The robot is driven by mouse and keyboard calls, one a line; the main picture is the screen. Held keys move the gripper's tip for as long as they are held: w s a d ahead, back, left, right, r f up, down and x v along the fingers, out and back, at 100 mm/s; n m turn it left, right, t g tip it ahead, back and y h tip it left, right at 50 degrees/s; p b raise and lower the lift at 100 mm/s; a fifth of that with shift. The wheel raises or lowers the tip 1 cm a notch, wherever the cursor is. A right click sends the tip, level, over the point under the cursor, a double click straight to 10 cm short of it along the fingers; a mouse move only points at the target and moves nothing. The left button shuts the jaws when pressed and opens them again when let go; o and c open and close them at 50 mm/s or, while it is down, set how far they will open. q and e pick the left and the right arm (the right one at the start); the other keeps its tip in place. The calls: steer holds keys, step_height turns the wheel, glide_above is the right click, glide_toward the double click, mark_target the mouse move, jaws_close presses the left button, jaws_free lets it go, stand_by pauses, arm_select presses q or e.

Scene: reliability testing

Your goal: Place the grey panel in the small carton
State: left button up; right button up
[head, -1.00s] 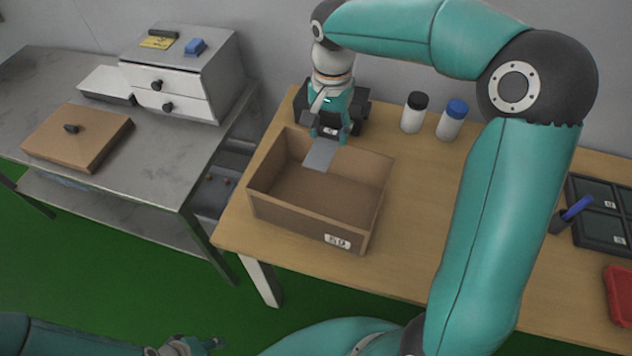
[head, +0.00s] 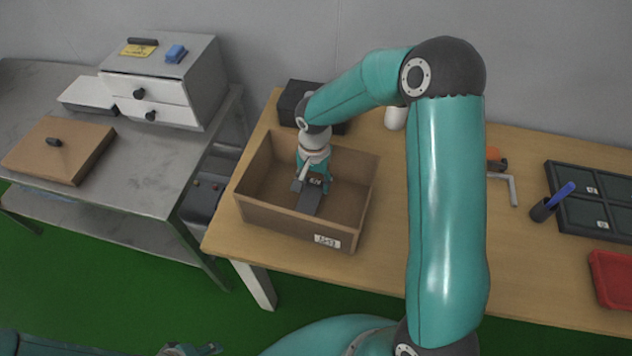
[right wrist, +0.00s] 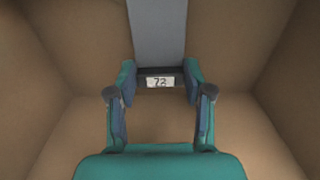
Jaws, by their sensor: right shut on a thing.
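The small carton (head: 285,220) is an open brown box with a white label, standing on the wooden table. My right gripper (head: 314,182) reaches down inside the carton and is shut on the grey panel (head: 308,203). In the right wrist view, the right gripper (right wrist: 159,80) holds the panel (right wrist: 158,32) by its dark end, labelled 72, with the carton's brown walls (right wrist: 50,80) around it. I cannot tell whether the panel touches the carton floor. My left gripper (head: 192,350) shows only partly at the bottom edge; its fingers are unclear.
A black box (head: 294,100) stands behind the carton. A white bottle (head: 395,118) is partly hidden by my right arm. A black tray (head: 600,200), a pen holder (head: 541,210) and a red bin (head: 612,278) are to the right. A grey bench (head: 150,190) stands left.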

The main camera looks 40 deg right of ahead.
mark_target(314, 183)
steer(key=shift+f, duration=0.7)
steer(key=o, duration=1)
steer(key=shift+o, duration=0.2)
steer(key=shift+r, duration=0.1)
step_height(314, 183, up, 12)
